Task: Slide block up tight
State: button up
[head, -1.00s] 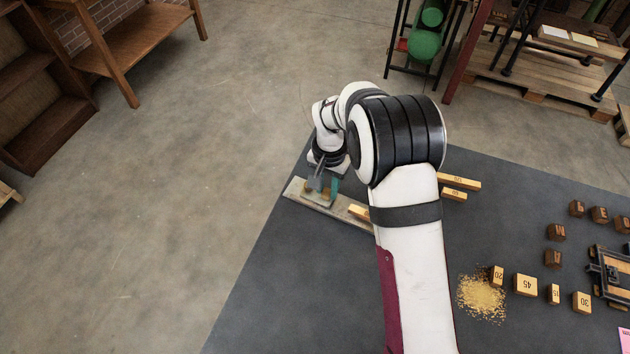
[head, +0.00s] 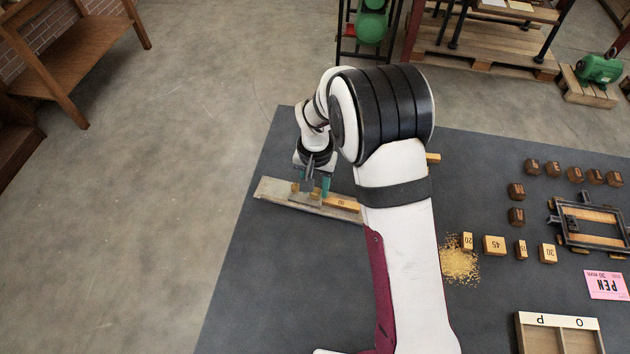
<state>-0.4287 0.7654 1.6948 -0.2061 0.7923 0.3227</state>
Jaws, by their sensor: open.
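A pale metal tray (head: 272,190) lies slantwise on the dark table, left of my arm. A long yellow wooden block (head: 343,204) with a marking on top lies along it, its right end close to my arm. My gripper (head: 314,188) is open and points down over the tray, just left of this block. Its teal fingertips are low, near a small brass-coloured piece (head: 295,188) on the tray. I cannot tell whether the fingers touch that piece or the block. My arm hides part of the tray's right end.
Another yellow block (head: 433,158) shows partly behind my arm. Right of the arm are sawdust (head: 460,266), numbered yellow blocks (head: 494,245), dark letter blocks (head: 516,191), a dark frame (head: 590,222), a pink card (head: 606,284) and a compartment box (head: 558,322). Front left table is clear.

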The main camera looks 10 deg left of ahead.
aim_at(306, 197)
notch_tip(306, 197, up, 16)
jog(key=shift+f, duration=0.15)
jog(key=shift+c, duration=0.3)
jog(key=shift+a+f+n, duration=0.15)
jog(key=shift+a+n, duration=0.05)
jog(key=shift+n, duration=0.3)
jog(key=shift+c, duration=1.1)
jog(key=a+f+n, duration=0.1)
jog(key=n, duration=0.1)
jog(key=a+f+n+h, duration=0.1)
jog(key=n, duration=0.2)
jog(key=a+n, duration=0.1)
jog(key=n, duration=0.2)
jog(key=shift+f, duration=0.4)
grip_shut()
jog(key=f+n, duration=0.3)
jog(key=f, duration=0.1)
jog(key=f+n+h, duration=0.1)
jog(key=f+n, duration=0.2)
jog(key=f, duration=0.1)
jog(key=f+n, duration=0.3)
jog(key=f, duration=0.1)
jog(key=shift+s+f+h, duration=0.1)
jog(key=shift+s+h, duration=0.1)
jog(key=shift+h, duration=0.2)
